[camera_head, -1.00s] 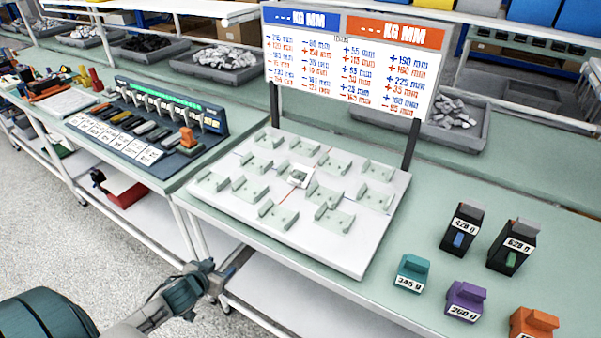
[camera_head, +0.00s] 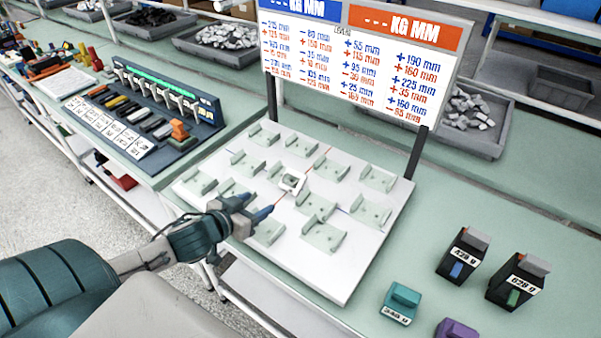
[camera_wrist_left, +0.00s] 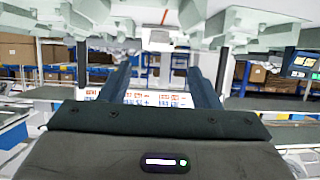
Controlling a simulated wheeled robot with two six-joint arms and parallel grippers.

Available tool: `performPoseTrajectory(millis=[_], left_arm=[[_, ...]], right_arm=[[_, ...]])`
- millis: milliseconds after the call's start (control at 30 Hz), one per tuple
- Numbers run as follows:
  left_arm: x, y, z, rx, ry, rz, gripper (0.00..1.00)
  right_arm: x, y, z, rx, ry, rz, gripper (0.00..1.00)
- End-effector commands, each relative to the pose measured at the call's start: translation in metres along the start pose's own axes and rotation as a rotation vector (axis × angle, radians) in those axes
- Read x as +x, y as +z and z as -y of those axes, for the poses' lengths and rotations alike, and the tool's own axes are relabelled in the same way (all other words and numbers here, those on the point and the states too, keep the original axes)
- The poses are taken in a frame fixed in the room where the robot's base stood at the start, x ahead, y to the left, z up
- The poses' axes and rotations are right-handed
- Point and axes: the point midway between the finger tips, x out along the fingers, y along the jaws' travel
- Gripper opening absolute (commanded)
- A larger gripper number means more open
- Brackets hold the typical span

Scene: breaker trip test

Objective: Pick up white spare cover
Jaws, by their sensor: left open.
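I cannot pick out a white spare cover with certainty in either view. A dark blue breaker panel (camera_head: 205,131) stands on the left bench in the head view, with a row of switches and white labels in front. My left gripper (camera_head: 252,207) is open and empty, over the front left part of a white board (camera_head: 330,283). It hides part of the pale brackets there. A small white piece (camera_head: 292,183) sits mid-board, a little beyond the fingertips. The left wrist view shows both fingers (camera_wrist_left: 163,82) apart with nothing between them. My right gripper is not in view.
Pale brackets (camera_head: 325,236) cover the board. A sign (camera_head: 355,60) on two dark posts stands behind it. Black weights (camera_head: 463,254) and a teal weight (camera_head: 401,302) stand to the right. Grey bins (camera_head: 222,44) line the back. The green bench between board and weights is clear.

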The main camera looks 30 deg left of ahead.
Motion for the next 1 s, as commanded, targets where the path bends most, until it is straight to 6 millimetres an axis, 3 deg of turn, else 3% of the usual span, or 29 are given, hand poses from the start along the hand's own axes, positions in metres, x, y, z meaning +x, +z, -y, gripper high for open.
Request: performPoseTrajectory(millis=[400, 767, 1000], left_arm=[[0.047, -0.002, 0.000, -0.006, -0.001, -0.003, 0.56], [0.075, -0.008, -0.001, -0.007, 0.000, -0.003, 0.56], [0.103, -0.007, -0.001, -0.004, 0.001, -0.003, 0.56]], right_arm=[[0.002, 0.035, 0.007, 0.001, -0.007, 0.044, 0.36], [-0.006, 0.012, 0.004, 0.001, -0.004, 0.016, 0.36], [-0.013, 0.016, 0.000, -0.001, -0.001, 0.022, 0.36]])
